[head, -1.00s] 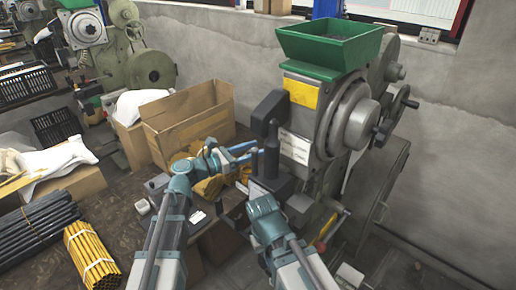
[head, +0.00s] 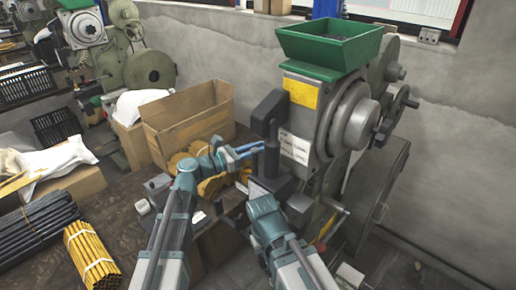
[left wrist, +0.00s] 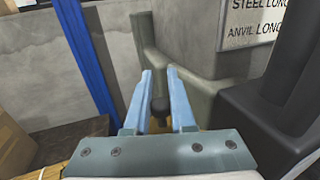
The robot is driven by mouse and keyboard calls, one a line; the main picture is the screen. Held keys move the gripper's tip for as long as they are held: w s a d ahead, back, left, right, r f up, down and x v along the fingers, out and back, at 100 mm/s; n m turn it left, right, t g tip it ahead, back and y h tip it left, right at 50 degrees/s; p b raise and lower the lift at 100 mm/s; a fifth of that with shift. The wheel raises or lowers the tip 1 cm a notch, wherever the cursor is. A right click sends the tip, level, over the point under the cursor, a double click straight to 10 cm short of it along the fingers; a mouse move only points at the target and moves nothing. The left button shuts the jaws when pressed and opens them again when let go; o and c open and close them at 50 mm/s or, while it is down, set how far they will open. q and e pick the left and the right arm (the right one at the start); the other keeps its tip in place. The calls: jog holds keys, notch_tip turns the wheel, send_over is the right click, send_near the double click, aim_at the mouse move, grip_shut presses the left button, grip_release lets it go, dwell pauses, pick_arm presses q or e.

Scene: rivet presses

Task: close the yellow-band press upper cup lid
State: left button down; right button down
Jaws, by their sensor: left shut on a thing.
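The yellow-band press (head: 345,120) is grey-green, with a yellow plate (head: 302,93) and a white label (head: 294,148). I cannot clearly pick out its upper cup lid. My left gripper (head: 250,149) is just left of the dark upright cylinder on the press front. In the left wrist view its blue fingers (left wrist: 160,75) are a little apart, closed about a grey-green bar (left wrist: 186,90) with a dark knob (left wrist: 160,104); the exact contact is unclear. My right gripper (head: 257,188) is low before the press; its fingers are mostly hidden.
A green hopper (head: 329,48) tops the press. An open cardboard box (head: 190,118) stands behind my left arm. Yellow rods (head: 91,256) and dark rods (head: 38,227) lie at the left. A blue post (left wrist: 86,62) shows in the left wrist view.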

pick_arm(q)
jog(key=shift+g, duration=0.3)
jog(key=shift+s+d+m+g+h, duration=0.15)
jog(key=shift+s+m+g+h, duration=0.25)
jog(key=shift+m+g, duration=0.55)
jog(key=shift+s+d+m+g+h, duration=0.2)
jog(key=shift+s+m+g+h, duration=0.35)
jog(key=shift+g, duration=0.7)
jog(key=shift+s+d+m+g+h, duration=0.15)
jog(key=shift+s+m+g, duration=0.15)
jog(key=shift+m+g, duration=0.7)
jog(key=c, duration=0.8)
grip_release()
jog(key=shift+o, duration=0.2)
jog(key=shift+n, duration=0.3)
